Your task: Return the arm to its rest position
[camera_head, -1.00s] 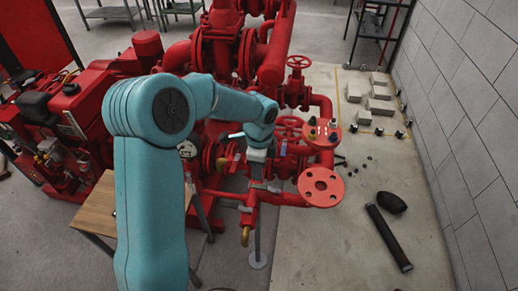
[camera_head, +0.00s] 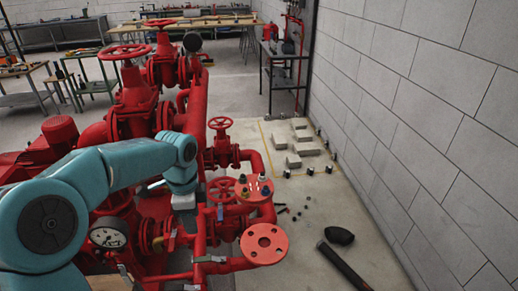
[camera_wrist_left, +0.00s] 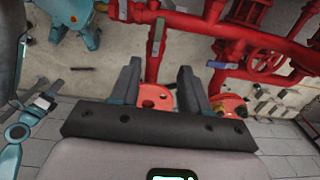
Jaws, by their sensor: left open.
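My left arm comes in from the left in the head view, bent at the elbow and reaching over the red pump pipework. My left gripper (camera_head: 187,207) points down in front of the red pipes, left of the flanges. In the wrist view its two dark fingers (camera_wrist_left: 159,85) stand apart with nothing held between them. A red flange (camera_wrist_left: 155,97) shows behind and below the gap between the fingers. My right gripper is in neither view.
Close by are a flange with holes (camera_head: 265,243), a flange with bolts (camera_head: 254,189), red handwheels (camera_head: 220,123) and a gauge (camera_head: 108,237). A black bar (camera_head: 340,266) and grey blocks (camera_head: 300,150) lie on the floor. A block wall (camera_head: 420,120) bounds the right side.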

